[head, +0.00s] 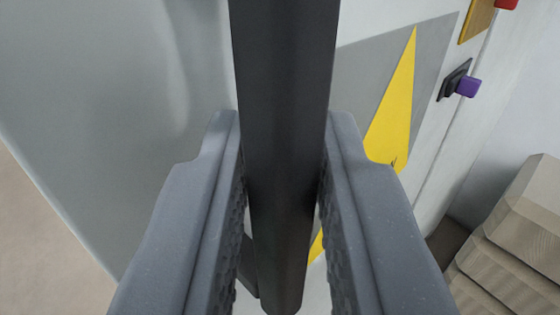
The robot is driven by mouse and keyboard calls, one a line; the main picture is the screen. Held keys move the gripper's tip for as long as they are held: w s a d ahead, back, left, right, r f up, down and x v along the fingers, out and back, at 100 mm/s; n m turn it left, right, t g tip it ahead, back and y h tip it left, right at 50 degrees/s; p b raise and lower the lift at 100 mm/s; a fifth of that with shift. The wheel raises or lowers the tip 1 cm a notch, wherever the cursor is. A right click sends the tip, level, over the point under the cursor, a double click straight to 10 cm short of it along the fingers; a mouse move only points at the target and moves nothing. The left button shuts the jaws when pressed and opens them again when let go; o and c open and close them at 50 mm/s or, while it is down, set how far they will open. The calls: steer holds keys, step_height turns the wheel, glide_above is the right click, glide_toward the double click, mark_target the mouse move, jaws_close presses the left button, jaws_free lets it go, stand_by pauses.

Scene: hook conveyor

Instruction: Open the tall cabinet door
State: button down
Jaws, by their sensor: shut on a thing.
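My gripper (283,190) fills the lower middle of the head view, with one grey finger on each side of a dark upright bar. The bar looks like the cabinet door's handle (284,80), and the fingers are shut on it. The bar's lower end shows between the fingers; its top runs out of the picture. Behind it is the pale grey cabinet door (110,120), whose lower left edge runs slanting across the picture. A grey panel with a yellow pointed shape (393,110) lies behind the bar on the right. How far the door stands open cannot be told.
At the upper right, a purple knob on a dark mount (467,86) and a red part (506,4) on a yellow plate stick out. Stacked light wooden blocks (520,240) stand at the lower right. Bare brownish floor (40,250) shows at the lower left.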

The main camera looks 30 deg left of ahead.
steer(key=c, duration=1.4)
jaws_free()
steer(key=shift+w+f, duration=0.25)
steer(key=shift+f, duration=0.05)
steer(key=shift+c, duration=0.2)
steer(key=shift+s+r, duration=0.1)
steer(key=shift+r, duration=0.05)
steer(key=shift+s, duration=0.1)
steer(key=shift+p+v, duration=0.6)
steer(key=shift+v, duration=1.8)
steer(key=p+v, duration=0.2)
steer(key=p, duration=0.2)
steer(key=shift+s+d, duration=0.15)
